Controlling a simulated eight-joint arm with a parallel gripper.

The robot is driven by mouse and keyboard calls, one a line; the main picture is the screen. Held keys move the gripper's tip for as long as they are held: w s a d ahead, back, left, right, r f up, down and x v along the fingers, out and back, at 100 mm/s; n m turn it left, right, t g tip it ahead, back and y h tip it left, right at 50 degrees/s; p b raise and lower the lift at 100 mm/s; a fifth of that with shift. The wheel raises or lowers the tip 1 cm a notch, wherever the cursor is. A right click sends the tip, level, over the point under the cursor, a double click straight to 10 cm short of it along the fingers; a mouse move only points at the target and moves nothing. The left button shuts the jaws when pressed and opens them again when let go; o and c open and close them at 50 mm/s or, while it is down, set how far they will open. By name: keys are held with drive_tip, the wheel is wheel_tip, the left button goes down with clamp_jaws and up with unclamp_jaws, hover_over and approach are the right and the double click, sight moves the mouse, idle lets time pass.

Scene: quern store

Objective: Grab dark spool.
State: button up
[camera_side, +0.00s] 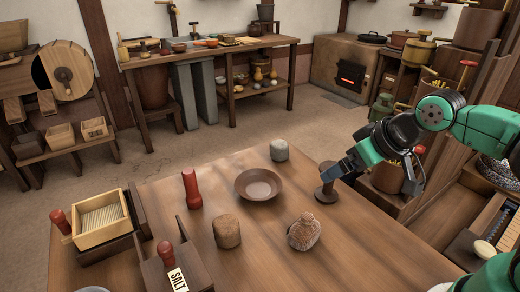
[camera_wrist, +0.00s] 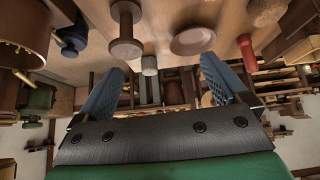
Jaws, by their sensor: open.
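The dark spool (camera_side: 327,183) stands upright on the table, a dark brown piece with a wide base, narrow stem and flanged top. In the wrist view the spool (camera_wrist: 125,25) shows at the top, left of centre, beyond the fingertips. My gripper (camera_side: 368,183) is open at the table's right side, its blue fingers spread wide. One finger reaches close to the spool's top and partly overlaps it in the side view; I cannot tell whether they touch. In the wrist view nothing is held between the fingers of my gripper (camera_wrist: 162,68).
A wooden box (camera_side: 100,232) and salt holder (camera_side: 165,270) are at the left. The table's front right is clear.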

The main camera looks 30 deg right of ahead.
drive_tip(key=w+n+g, duration=0.1)
drive_tip(key=n, duration=0.1)
drive_tip(key=n+g+h, duration=0.4)
drive_tip(key=n+h, duration=0.2)
drive_tip(key=n, duration=0.4)
hover_over(326, 194)
drive_tip(key=a, duration=0.2)
wheel_tip(326, 194, down, 3)
drive_tip(key=f+n+h, duration=0.1)
drive_tip(key=w+f+n+g+h, duration=0.1)
drive_tip(key=f+n+h, duration=0.2)
drive_tip(key=n+h, duration=0.1)
drive_tip(key=shift+w+a+f+g, duration=0.25)
drive_tip(key=shift+a+f+g, duration=0.05)
drive_tip(key=shift+a+f, duration=0.1)
drive_tip(key=shift+s+a+f+n+h, duration=0.15)
drive_tip(key=shift+f+n+h, duration=0.2)
drive_tip(key=shift+h, duration=0.25)
drive_tip(key=shift+x, duration=2.8)
drive_tip(key=shift+s, duration=0.1)
drive_tip(key=c, duration=1.4)
